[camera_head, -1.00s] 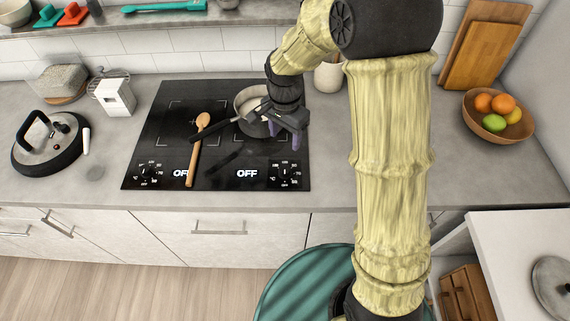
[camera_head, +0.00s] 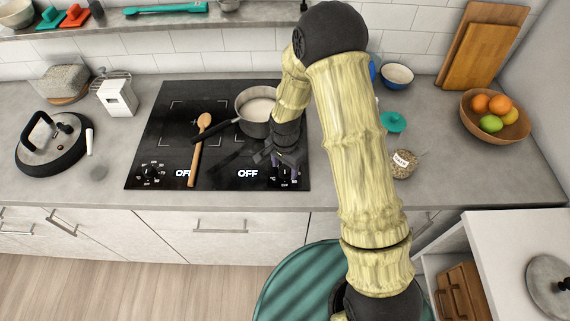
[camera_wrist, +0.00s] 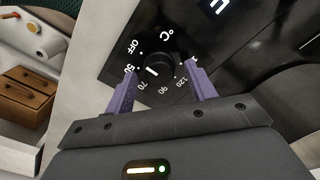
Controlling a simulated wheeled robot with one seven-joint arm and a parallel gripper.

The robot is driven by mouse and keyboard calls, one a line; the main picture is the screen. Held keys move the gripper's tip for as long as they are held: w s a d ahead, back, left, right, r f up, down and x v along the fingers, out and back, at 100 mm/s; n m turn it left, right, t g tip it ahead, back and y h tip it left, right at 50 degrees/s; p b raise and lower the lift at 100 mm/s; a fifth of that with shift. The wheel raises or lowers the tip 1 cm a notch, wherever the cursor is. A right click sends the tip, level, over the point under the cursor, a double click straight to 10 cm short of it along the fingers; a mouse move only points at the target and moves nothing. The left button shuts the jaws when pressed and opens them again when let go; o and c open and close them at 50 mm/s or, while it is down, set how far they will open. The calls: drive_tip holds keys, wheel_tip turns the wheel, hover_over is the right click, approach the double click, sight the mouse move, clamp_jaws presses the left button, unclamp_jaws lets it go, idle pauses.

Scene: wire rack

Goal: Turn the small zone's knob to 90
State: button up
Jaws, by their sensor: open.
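The right knob (camera_head: 285,173) sits at the front right of the black cooktop (camera_head: 160,125), below my gripper (camera_head: 284,164). In the wrist view this black knob (camera_wrist: 158,66) has a short white mark and lies between the two purple fingers of my open gripper (camera_wrist: 161,68). Labels OFF, 50, 70, 90 and 120 ring it. I cannot tell whether the fingers touch it. The left knob (camera_head: 150,173) stands clear at the front left. Both displays read OFF, the right display (camera_head: 247,173) being beside my gripper. Which zone is the small one is unclear.
A pot (camera_head: 256,110) stands on the right rear of the cooktop, its handle pointing left. A wooden spoon (camera_head: 197,150) lies across the middle. A labelled jar (camera_head: 403,164) and a fruit bowl (camera_head: 496,118) are on the counter at the right.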

drive_tip(key=c, duration=1)
drive_tip(key=shift+o, duration=0.2)
